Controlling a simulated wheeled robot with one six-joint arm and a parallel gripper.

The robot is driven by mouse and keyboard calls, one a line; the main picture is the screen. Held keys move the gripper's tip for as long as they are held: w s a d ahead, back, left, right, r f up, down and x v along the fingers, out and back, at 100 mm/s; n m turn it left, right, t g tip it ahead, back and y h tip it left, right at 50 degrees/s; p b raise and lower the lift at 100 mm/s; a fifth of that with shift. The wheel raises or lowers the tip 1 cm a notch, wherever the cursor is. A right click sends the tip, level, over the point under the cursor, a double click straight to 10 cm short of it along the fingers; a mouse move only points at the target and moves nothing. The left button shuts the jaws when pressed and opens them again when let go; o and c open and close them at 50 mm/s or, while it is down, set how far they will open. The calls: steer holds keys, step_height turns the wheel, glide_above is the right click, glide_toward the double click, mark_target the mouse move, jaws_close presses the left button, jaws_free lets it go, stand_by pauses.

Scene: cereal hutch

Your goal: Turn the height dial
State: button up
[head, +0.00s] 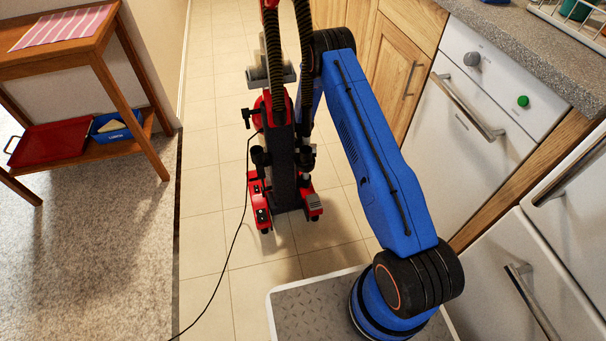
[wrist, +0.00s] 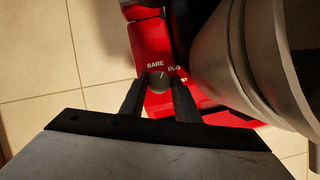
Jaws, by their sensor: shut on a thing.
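The height dial (wrist: 158,82) is a small round dark grey knob on the red vacuum cleaner's head (wrist: 153,45) in the wrist view. White labels BARE and RUG are printed above it, and a further label at the right is partly covered by a finger. My gripper (wrist: 157,92) has its two dark fingers on either side of the dial, shut on it. In the head view the red and black upright vacuum cleaner (head: 285,165) stands on the tiles. I cannot make out the dial or my fingers there.
A large grey cylindrical part (wrist: 255,55) bulges close to the right finger. A black cord (head: 228,265) lies across the tiled floor (head: 205,240). White kitchen units (head: 480,130) line the right. A wooden shelf stand (head: 95,60) with a red tray (head: 50,142) is at the left.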

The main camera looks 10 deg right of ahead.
stand_by(0.4)
steer(key=o, duration=1)
steer(key=shift+o, duration=0.2)
steer(key=shift+r, duration=0.1)
steer(key=v, duration=1.7)
steer(key=shift+r, duration=0.1)
